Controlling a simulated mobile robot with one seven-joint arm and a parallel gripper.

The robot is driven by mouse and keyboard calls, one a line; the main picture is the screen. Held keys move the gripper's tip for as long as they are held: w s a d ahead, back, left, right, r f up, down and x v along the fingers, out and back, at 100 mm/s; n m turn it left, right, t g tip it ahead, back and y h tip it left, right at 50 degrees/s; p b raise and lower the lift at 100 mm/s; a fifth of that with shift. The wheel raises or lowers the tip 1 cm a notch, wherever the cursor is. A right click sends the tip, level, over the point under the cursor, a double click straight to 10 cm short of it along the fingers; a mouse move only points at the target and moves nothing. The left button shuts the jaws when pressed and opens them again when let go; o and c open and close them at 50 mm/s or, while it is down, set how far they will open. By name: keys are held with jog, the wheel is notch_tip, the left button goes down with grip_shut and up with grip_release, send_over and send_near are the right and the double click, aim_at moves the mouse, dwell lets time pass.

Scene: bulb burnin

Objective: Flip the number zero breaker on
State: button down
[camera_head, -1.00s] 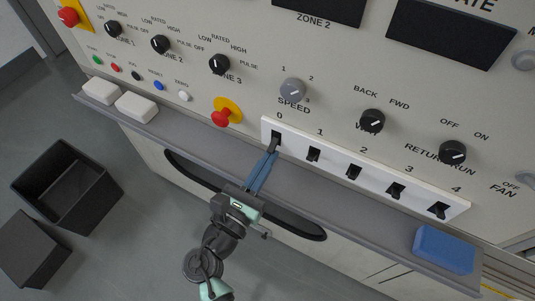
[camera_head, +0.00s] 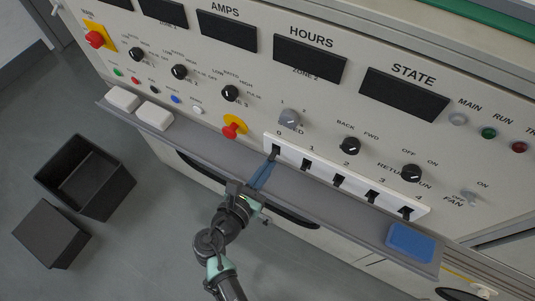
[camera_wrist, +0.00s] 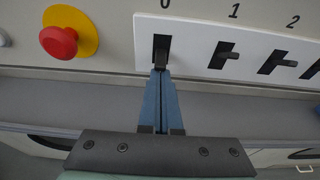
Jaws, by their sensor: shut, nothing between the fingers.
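The white breaker strip (camera_head: 293,167) carries a row of black toggle switches labelled 0 to 4. The number zero breaker (camera_head: 275,151) is at its left end, and it also shows in the wrist view (camera_wrist: 161,46). My gripper (camera_head: 271,163) is shut, its blue fingers together with nothing between them. In the wrist view the fingertips (camera_wrist: 160,74) are right at the lower end of the zero breaker's lever, touching or almost touching it. The fingertips partly hide the lever's end, so its exact position is hard to tell.
A red emergency button (camera_head: 234,127) on a yellow plate is just left of the strip. A grey ledge (camera_head: 215,148) runs below the panel, with white blocks (camera_head: 154,115) at left and a blue block (camera_head: 411,242) at right. Black bins (camera_head: 85,177) stand on the floor.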

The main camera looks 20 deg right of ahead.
aim_at(273, 153)
notch_tip(273, 153, up, 3)
jog(key=g+y+p, duration=0.2)
jog(key=p, duration=0.8)
jog(key=shift+f+y+p, duration=0.1)
jog(key=shift+y+p, duration=0.2)
jog(key=shift+y, duration=0.1)
jog(key=p, duration=0.2)
jog(key=g+y+p, duration=0.1)
jog(key=p, duration=0.1)
jog(key=shift+r, duration=0.25)
jog(key=shift+s+f+b, duration=0.1)
jog(key=shift+f+b, duration=0.25)
jog(key=shift+f, duration=0.1)
jog(key=shift+r, duration=0.1)
jog(key=shift+r+p, duration=0.75)
jog(key=shift+p, duration=0.15)
jog(key=shift+r, duration=0.1)
jog(key=shift+r, duration=0.1)
